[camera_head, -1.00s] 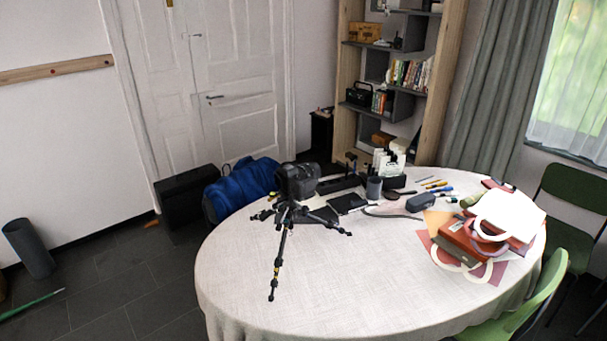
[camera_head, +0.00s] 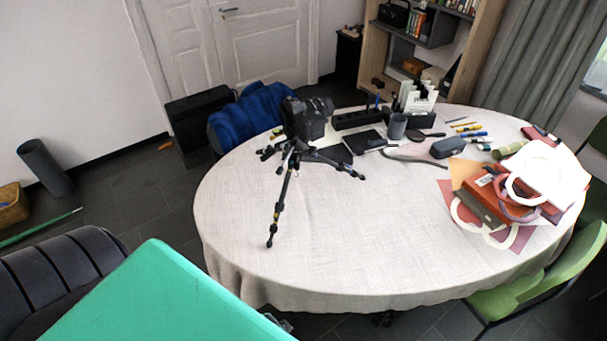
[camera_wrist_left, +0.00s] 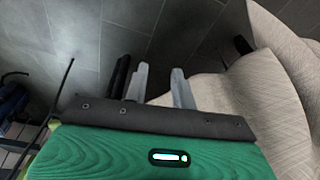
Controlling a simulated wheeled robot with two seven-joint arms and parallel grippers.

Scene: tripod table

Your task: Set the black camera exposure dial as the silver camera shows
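A black camera (camera_head: 306,118) is mounted on a small black tripod (camera_head: 283,190) that stands on the table toward its left back. The camera's dial is too small to make out. I cannot pick out a silver camera in either view. My left gripper (camera_wrist_left: 160,86) shows two grey fingers with a gap between them and nothing held. It is low by the table's near edge, well apart from the camera. In the head view my green left arm covers the lower left and hides most of this gripper. My right gripper is not in view.
The round table (camera_head: 345,240) has a pale cloth, clear at front and middle. Red bags and papers (camera_head: 490,195) lie at its right, stationery at the back. A green chair (camera_head: 535,275) stands right, a dark ribbed seat (camera_head: 60,275) at lower left. White cloth (camera_wrist_left: 225,105) hangs beside my left gripper.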

